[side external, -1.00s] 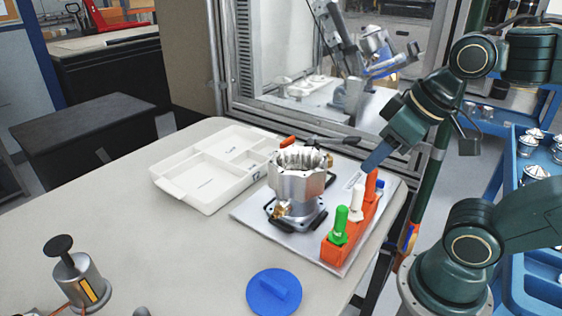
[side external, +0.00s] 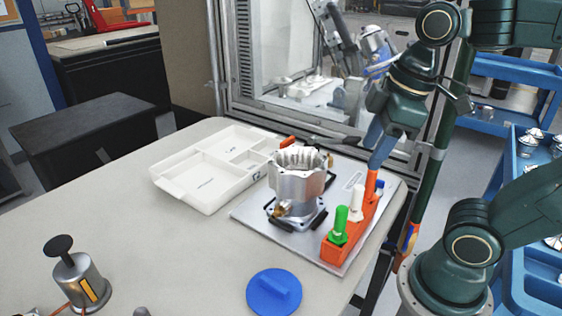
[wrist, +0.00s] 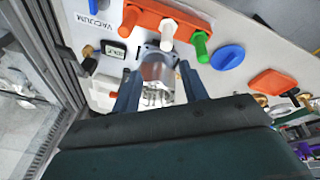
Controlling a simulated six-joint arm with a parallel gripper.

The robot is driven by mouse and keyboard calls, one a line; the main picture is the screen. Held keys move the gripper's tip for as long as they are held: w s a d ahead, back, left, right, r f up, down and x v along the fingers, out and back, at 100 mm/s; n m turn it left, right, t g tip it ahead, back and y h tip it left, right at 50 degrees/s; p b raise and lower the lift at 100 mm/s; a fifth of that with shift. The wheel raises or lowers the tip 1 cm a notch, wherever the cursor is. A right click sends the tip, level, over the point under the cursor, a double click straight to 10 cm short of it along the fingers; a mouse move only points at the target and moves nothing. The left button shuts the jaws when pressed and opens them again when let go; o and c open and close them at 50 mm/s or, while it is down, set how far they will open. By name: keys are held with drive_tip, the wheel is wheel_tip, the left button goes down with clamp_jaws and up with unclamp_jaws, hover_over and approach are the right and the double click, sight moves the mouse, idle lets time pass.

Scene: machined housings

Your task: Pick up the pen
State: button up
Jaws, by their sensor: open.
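An orange holder (side external: 347,238) on the grey plate carries an upright green piece (side external: 341,222), a white piece (side external: 356,203) and an orange piece (side external: 371,183). These also show in the wrist view as the green piece (wrist: 201,46), white piece (wrist: 168,32) and orange piece (wrist: 131,16). Which of them is the pen I cannot tell. My gripper (side external: 373,164) is above the far end of the holder, pointing down. In the wrist view its blue fingers (wrist: 161,76) are apart, with the metal housing seen between them.
The machined housing (side external: 298,178) stands on the grey plate (side external: 255,217), left of the holder. A white compartment tray (side external: 172,184) lies farther left. A blue disc with a handle (side external: 274,293) and a metal cylinder with a black knob (side external: 82,285) are nearer.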

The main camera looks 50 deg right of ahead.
sight(360, 187)
drive_tip(key=n+g, duration=0.1)
drive_tip(key=n, duration=0.1)
drive_tip(key=w+r+n+g, duration=0.1)
drive_tip(key=n, duration=0.2)
drive_tip(key=r+n+g, duration=0.1)
drive_tip(key=n, duration=0.2)
drive_tip(key=shift+w+a+r, duration=0.1)
drive_tip(key=shift+w+a, duration=0.05)
drive_tip(key=shift+a, duration=0.05)
drive_tip(key=shift+f, duration=4.3)
drive_tip(key=shift+f, duration=0.15)
drive_tip(key=shift+f, duration=2.45)
clamp_jaws()
